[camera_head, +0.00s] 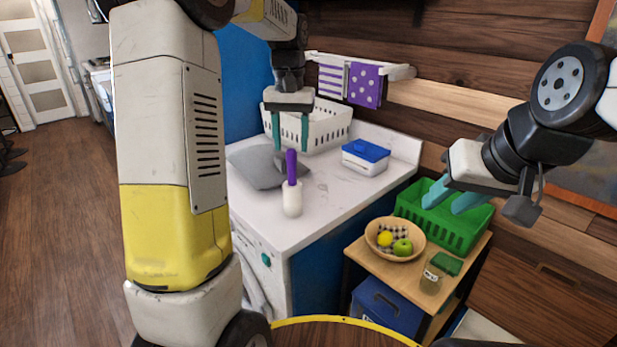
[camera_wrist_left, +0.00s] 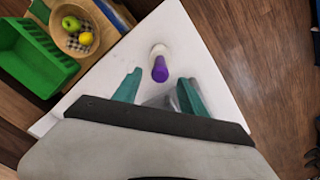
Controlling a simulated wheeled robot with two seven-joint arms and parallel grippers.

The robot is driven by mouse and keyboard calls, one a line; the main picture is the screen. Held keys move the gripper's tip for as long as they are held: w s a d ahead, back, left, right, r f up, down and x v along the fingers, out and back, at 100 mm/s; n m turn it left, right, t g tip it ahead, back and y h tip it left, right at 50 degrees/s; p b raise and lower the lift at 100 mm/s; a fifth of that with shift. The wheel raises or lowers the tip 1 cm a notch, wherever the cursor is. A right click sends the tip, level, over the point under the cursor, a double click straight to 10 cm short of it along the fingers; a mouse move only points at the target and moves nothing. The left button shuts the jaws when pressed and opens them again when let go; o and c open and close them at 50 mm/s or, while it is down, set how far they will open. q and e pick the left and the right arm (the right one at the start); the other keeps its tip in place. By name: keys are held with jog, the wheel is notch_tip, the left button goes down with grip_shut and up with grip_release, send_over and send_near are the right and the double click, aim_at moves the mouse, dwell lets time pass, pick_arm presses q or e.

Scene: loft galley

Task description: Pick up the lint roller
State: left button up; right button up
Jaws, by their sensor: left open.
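The lint roller (camera_head: 292,190) stands upright on the white counter, with a purple handle on top and a white roller below. In the left wrist view the lint roller (camera_wrist_left: 159,66) is seen from above, just beyond and between the fingertips. My left gripper (camera_head: 290,148) is open and empty, pointing down above the counter, with its teal fingers around or just behind the handle's top in the picture; I cannot tell the exact depth. It also shows in the left wrist view (camera_wrist_left: 160,82). My right gripper (camera_head: 451,200) has its teal fingers apart, in front of the green basket.
On the white counter (camera_head: 260,225) are a grey cloth-like item (camera_head: 258,172), a white basket (camera_head: 330,127) and a blue-lidded container (camera_head: 366,156). A wooden side stand holds a green basket (camera_head: 460,228), a fruit bowl (camera_head: 383,253) and a small jar (camera_head: 431,282).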

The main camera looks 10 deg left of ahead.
aim_at(292, 167)
pick_arm(q)
jog(key=shift+w+f, duration=0.1)
jog(key=shift+f, duration=0.3)
jog(key=f, duration=0.7)
jog(key=shift+s, duration=0.2)
jog(key=shift+c, duration=0.4)
grip_shut()
dwell(0.4)
